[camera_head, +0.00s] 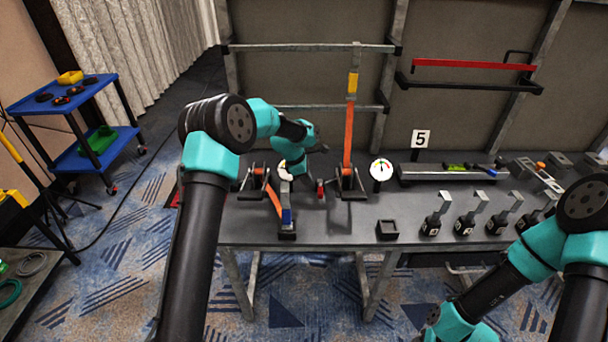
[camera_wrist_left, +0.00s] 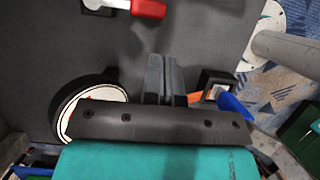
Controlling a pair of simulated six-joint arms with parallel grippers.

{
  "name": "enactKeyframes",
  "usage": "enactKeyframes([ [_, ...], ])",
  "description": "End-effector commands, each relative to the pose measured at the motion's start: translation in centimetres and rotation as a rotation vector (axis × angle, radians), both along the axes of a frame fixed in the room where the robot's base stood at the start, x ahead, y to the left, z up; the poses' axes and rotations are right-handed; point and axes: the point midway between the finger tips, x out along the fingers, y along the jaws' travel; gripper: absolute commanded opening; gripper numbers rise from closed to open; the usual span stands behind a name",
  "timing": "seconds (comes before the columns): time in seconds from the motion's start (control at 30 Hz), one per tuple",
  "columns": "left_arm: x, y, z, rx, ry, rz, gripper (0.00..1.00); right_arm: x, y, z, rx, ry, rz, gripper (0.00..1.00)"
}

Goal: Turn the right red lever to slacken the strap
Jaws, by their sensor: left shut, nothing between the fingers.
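A small red lever (camera_head: 320,187) stands at the right ratchet (camera_head: 350,183), from which an orange strap (camera_head: 348,135) runs up to the rack bar. In the left wrist view, a red handle with a white end (camera_wrist_left: 148,8) lies at the top edge, beyond my fingertips and apart from them. My left gripper (camera_wrist_left: 163,65) is shut and empty above the dark bench; in the head view, my own wrist largely hides its fingers. A blue lever (camera_head: 287,215) stands left of the red one. My right gripper is out of view.
A white dial gauge (camera_head: 381,170) stands right of the strap; another dial (camera_wrist_left: 92,108) is close beside my left gripper. A left ratchet (camera_head: 255,178), a small black box (camera_head: 387,230) and several black clamps (camera_head: 432,225) are on the bench (camera_head: 340,232).

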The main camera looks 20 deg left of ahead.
Motion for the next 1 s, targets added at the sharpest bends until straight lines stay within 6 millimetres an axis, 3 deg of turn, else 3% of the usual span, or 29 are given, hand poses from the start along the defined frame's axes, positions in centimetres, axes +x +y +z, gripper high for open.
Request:
enactKeyframes([
  [0.2, 0.3, -1.4, -3.5, 0.000, 0.003, -0.002, 0.00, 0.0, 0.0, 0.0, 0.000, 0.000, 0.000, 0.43],
  [0.4, 0.6, -2.1, -5.3, 0.000, 0.001, -0.001, 0.00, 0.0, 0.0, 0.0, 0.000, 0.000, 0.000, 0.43],
  [0.83, 0.6, -2.1, -5.7, 0.000, -0.001, 0.001, 0.00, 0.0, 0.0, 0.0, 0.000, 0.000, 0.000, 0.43],
  [1.0, 0.1, -0.7, -5.6, 0.001, 0.001, 0.050, 0.00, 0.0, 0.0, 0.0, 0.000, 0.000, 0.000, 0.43],
])
